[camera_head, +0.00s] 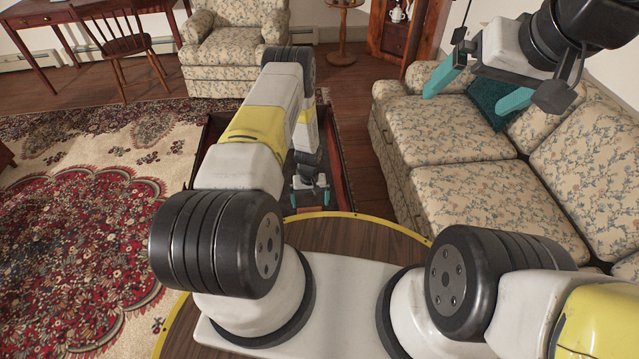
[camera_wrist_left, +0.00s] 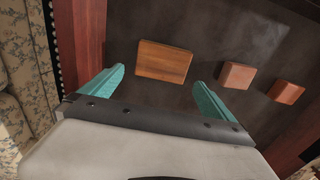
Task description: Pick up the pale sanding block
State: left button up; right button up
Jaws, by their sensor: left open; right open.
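In the left wrist view a light orange-brown block (camera_wrist_left: 163,62), the palest and largest of the blocks in sight, lies on a dark surface (camera_wrist_left: 215,30). My left gripper (camera_wrist_left: 158,78) is open, and the block lies just beyond its fingertips, roughly centred between them; I cannot tell the height gap. Nothing is between the fingers. My right gripper (camera_head: 464,101) is open and empty, raised in front of the sofa.
Two smaller, redder blocks, a middle one (camera_wrist_left: 236,75) and a right one (camera_wrist_left: 286,92), lie right of the pale block. A raised reddish edge (camera_wrist_left: 88,35) bounds the surface on the left. A floral sofa (camera_head: 455,150) stands right, an armchair (camera_head: 232,50) behind.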

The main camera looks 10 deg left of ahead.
aim_at(310, 210)
pick_arm(q)
jog(key=f, duration=0.7)
jog(key=shift+w+a, duration=0.2)
jog(key=shift+w, duration=0.05)
jog(key=c, duration=1.3)
jog(key=shift+r, duration=5.05)
